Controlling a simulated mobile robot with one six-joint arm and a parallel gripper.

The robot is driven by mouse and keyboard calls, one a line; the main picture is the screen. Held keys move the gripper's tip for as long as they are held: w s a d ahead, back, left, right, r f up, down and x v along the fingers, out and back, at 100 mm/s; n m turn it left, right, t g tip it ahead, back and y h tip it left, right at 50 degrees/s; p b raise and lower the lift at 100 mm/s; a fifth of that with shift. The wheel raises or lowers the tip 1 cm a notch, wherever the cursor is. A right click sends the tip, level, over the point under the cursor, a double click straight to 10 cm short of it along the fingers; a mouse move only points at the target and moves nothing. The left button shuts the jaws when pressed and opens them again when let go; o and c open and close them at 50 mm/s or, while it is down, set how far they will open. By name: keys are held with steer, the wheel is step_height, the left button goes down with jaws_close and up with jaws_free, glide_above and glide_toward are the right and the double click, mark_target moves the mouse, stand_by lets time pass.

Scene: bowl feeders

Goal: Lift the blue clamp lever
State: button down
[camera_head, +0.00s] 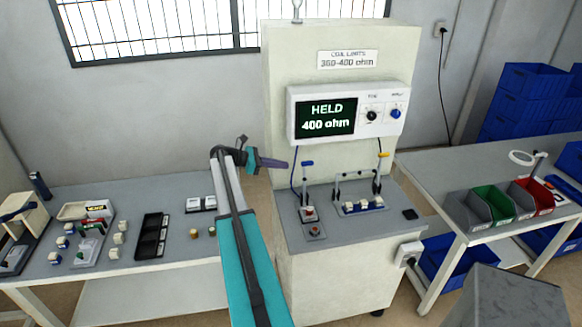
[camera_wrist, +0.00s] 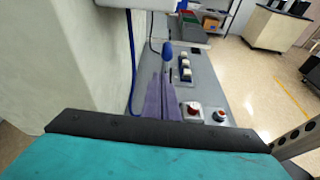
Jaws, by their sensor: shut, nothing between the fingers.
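The blue clamp lever (camera_head: 307,163) stands upright on the left of the test station's bench top, its blue grip uppermost. In the wrist view its blue grip (camera_wrist: 168,53) shows just beyond my fingertips. My gripper (camera_head: 285,165) is to the left of the lever at about grip height, its purple fingers pointing at it. A small gap shows between them in the head view. In the wrist view the fingers of my gripper (camera_wrist: 163,80) are together and empty, and they hide the lever's lower part.
A yellow-topped lever (camera_head: 383,156) stands farther right, by a row of white and blue parts (camera_head: 362,205). A red button (camera_head: 309,211) sits below the blue lever. The display panel (camera_head: 347,112) reads HELD, 400 ohm, above. Side tables stand left and right.

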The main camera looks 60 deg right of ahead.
steer(key=v, duration=0.1)
steer(key=p+v, duration=0.1)
steer(key=v, duration=0.1)
steer(key=shift+w+a+f, duration=0.15)
steer(key=shift+w+f, duration=0.15)
steer(key=shift+w, duration=0.05)
stand_by(0.3)
